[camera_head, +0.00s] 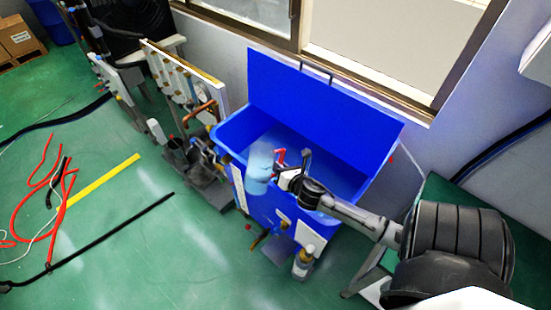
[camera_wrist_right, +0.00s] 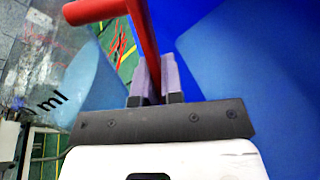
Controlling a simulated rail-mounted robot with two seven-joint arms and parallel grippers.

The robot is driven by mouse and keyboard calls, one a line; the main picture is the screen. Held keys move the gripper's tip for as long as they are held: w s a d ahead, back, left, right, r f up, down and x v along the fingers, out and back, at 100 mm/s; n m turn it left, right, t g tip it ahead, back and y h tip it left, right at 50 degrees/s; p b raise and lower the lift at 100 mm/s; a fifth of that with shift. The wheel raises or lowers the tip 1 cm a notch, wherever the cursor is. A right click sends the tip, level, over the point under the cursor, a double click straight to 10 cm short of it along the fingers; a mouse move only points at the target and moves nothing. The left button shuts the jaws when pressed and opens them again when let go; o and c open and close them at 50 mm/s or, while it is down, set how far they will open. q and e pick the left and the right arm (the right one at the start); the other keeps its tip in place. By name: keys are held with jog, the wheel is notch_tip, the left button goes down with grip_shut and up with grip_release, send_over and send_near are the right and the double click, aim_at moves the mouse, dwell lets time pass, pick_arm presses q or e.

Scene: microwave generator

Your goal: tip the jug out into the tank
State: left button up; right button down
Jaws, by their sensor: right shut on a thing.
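The tank (camera_head: 228,133) is a large blue bin with its lid (camera_head: 320,95) raised against the wall. The jug (camera_head: 259,170) is clear and bluish with a red handle (camera_head: 279,156). It is at the front rim of the tank and looks roughly upright. My right gripper (camera_head: 288,177) is shut on the jug's handle. In the right wrist view the red handle (camera_wrist_right: 142,30) passes between the fingers (camera_wrist_right: 154,82), and the jug's wall with "ml" print (camera_wrist_right: 48,100) is at the left. My left gripper is out of view.
Pipes and valves are on the tank's front, with a panel of fittings (camera_head: 185,80) to its left. Red hoses (camera_head: 62,185), a yellow strip (camera_head: 105,178) and a black rod (camera_head: 115,232) lie on the green floor. A window and wall are behind the tank.

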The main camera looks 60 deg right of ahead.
jog(key=shift+f, duration=0.2)
jog(key=shift+d+f+m+y+b, duration=0.15)
jog(key=shift+f+m+y+b, duration=0.2)
jog(key=shift+m, duration=0.25)
jog(key=shift+r+m+g+y+p, duration=0.25)
jog(key=shift+m+g+p, duration=0.05)
jog(key=shift+p, duration=0.15)
jog(key=shift+a+f, duration=0.1)
jog(key=shift+a, duration=0.15)
jog(key=shift+a+m+y, duration=0.15)
jog(key=shift+m+y, duration=0.15)
jog(key=shift+a+f+m+y+b, duration=0.3)
jog(key=shift+a+m+y, duration=0.2)
jog(key=shift+a+y, duration=0.1)
jog(key=shift+a+r+m+g+y, duration=0.3)
jog(key=shift+a+r+m, duration=0.15)
jog(key=shift+m, duration=0.05)
dwell(0.4)
jog(key=shift+a, duration=0.1)
